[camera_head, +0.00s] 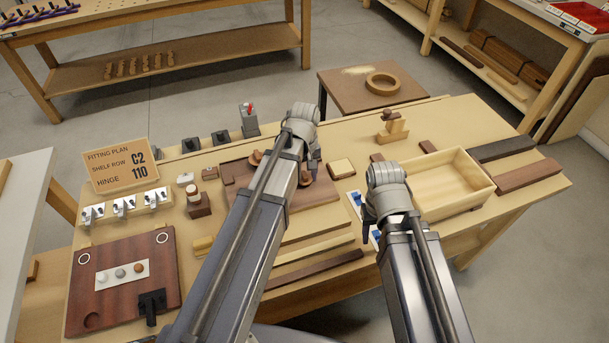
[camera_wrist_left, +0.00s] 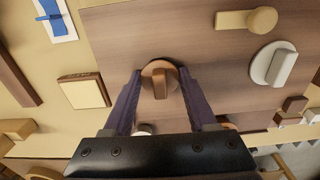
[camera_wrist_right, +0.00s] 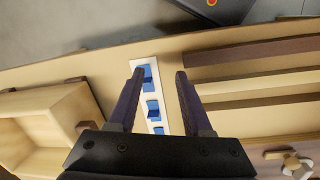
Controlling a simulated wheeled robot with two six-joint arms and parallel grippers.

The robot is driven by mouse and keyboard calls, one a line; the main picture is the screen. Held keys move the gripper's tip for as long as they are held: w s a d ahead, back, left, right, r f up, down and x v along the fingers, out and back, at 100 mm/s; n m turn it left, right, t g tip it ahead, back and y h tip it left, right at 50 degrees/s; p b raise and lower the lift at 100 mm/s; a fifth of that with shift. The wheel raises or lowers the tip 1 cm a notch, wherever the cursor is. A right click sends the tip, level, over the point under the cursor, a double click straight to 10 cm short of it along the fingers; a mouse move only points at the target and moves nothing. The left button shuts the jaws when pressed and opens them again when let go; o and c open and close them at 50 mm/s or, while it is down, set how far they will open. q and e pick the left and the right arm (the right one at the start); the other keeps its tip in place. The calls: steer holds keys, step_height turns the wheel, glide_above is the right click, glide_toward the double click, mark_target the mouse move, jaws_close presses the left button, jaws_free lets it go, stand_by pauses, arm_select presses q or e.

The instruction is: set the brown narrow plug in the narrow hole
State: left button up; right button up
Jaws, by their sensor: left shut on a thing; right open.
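The brown plug (camera_wrist_left: 159,80), a round disc with a raised bar grip, sits between the fingertips of my left gripper (camera_wrist_left: 160,76), which is shut on it. It is over or on the brown board (camera_wrist_left: 205,60); I cannot tell whether it touches. A grey plug (camera_wrist_left: 272,64) and a tan plug (camera_wrist_left: 247,20) are on the same board. In the head view my left gripper (camera_head: 312,172) is over the board (camera_head: 325,192), and my arm hides part of it. I cannot make out the narrow hole. My right gripper (camera_wrist_right: 157,75) is open and empty above blue clips (camera_wrist_right: 152,105).
An open wooden box (camera_head: 447,200) stands right of my right gripper. Wooden strips (camera_head: 315,268) lie along the front edge. A dark red board (camera_head: 110,285), a sign (camera_head: 120,168) and metal hinges (camera_head: 125,206) are at the left. A light square block (camera_wrist_left: 84,92) lies beside the board.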

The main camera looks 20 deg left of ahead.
arm_select(q)
steer(key=shift+f, duration=0.1)
steer(key=o, duration=1.2)
steer(key=shift+c, duration=0.2)
steer(key=shift+r+p, duration=3.8)
steer(key=shift+r, duration=0.05)
arm_select(e)
step_height(320, 180, up, 8)
steer(key=shift+f, duration=0.25)
arm_select(q)
steer(key=s+d+m+y, duration=0.1)
steer(key=s+d+m, duration=0.9)
steer(key=s, duration=0.4)
steer(key=shift+s+d, duration=0.15)
steer(key=shift+d, duration=0.1)
